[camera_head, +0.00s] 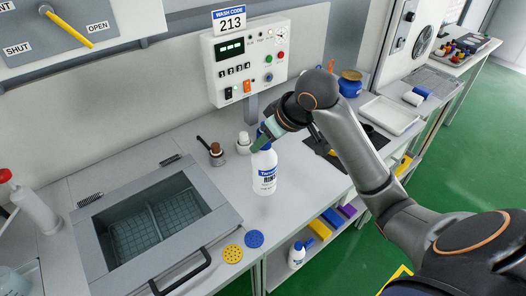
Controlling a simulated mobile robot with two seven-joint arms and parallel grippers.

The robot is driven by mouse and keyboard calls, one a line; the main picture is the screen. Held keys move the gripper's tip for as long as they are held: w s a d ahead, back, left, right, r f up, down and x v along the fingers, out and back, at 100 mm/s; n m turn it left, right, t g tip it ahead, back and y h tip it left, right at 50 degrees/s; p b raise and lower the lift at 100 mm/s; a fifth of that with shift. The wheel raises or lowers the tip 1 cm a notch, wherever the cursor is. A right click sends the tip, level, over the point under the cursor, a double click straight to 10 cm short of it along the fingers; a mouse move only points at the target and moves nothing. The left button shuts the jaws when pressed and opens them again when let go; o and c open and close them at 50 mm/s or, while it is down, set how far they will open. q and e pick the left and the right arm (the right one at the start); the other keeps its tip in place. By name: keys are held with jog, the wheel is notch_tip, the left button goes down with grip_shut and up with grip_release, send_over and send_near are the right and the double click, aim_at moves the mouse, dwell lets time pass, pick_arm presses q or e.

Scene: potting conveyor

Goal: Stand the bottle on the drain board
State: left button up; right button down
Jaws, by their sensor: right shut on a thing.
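A white bottle with a blue-and-white label (264,178) is upright over the grey counter, right of the sink basin. My right gripper (261,143) is shut on it near its top, reaching in from the right; the fingers hide part of the neck. I cannot tell whether the bottle's base touches the counter. A dark flat board or mat (318,144) lies right of the bottle, partly hidden by my right arm; I cannot tell whether it is the drain board. My left gripper is not in view.
An open sink basin (222,213) with a rack inside is at the left. A white control box (245,62) stands behind. Yellow (233,254) and blue (254,239) discs lie near the front edge. A brown-topped brush (216,151) and a white-capped item (243,141) stand close by. A white tray (388,116) lies farther right.

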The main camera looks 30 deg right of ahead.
jog(key=shift+w+d+f, duration=0.35)
jog(key=shift+w+f, duration=0.4)
jog(key=shift+f, duration=0.15)
jog(key=shift+w+d+f, duration=0.1)
jog(key=shift+w+f, duration=0.05)
jog(key=shift+f, duration=0.8)
jog(key=shift+w+d+f, duration=0.1)
jog(key=shift+f, duration=0.8)
jog(key=c, duration=1)
grip_release()
jog(key=shift+f, duration=0.25)
jog(key=o, duration=0.5)
jog(key=shift+r, duration=0.1)
jog(key=shift+r, duration=0.2)
jog(key=v, duration=1.2)
